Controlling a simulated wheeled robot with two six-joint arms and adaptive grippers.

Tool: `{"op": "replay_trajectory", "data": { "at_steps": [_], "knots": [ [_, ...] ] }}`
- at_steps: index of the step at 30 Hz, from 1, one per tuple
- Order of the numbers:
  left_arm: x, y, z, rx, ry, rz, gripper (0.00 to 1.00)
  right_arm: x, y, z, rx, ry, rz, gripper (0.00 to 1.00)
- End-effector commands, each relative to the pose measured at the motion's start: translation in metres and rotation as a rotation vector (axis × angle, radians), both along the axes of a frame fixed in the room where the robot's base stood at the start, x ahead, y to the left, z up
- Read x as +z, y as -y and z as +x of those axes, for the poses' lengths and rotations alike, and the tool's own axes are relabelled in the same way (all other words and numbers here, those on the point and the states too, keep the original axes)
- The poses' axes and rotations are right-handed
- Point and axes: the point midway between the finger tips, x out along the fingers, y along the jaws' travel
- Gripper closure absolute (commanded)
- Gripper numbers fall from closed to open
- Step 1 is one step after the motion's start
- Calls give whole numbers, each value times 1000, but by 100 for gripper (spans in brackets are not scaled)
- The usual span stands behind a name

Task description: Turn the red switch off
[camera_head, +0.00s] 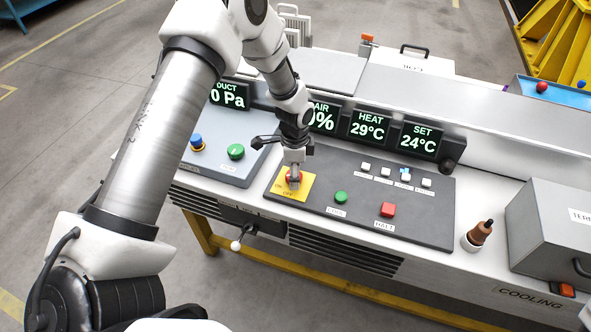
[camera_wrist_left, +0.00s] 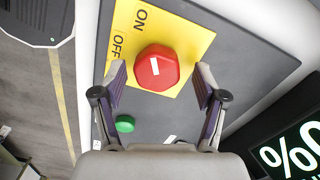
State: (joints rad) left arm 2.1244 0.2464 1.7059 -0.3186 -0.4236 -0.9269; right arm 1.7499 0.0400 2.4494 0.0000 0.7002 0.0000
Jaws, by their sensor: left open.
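The red switch (camera_wrist_left: 170,78) is a round knob with a short white mark, on a yellow plate (camera_wrist_left: 185,38) lettered ON and OFF. In the left wrist view the white mark runs roughly up the picture, more toward ON than OFF. In the head view the red switch (camera_head: 288,180) is partly hidden by my left gripper (camera_head: 293,176) above it. In the left wrist view my left gripper (camera_wrist_left: 161,74) is open, with one finger on each side of the knob. I cannot tell whether the fingers touch it. My right gripper is not in view.
On the same dark panel (camera_head: 330,215) are a green button (camera_head: 341,197), a red square button (camera_head: 387,209) and several white buttons. Displays stand behind. A brown-handled tool (camera_head: 480,233) in a white cup and a grey box (camera_head: 550,228) stand to the right.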

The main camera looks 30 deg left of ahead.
Motion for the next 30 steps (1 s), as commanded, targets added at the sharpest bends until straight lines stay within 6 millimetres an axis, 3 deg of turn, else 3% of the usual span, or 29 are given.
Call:
{"op": "replay_trajectory", "data": {
  "at_steps": [6,8,11,12,30],
  "knots": [
    [-1,0,0,0,0,0,28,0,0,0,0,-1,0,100],
    [-1,0,0,0,0,0,46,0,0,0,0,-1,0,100],
    [-1,0,0,0,-1,-1,81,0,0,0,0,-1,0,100],
    [-2,0,-1,0,-1,-1,88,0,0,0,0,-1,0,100],
    [-2,0,-2,70,-5,-1,88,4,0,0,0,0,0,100]
  ]
}}
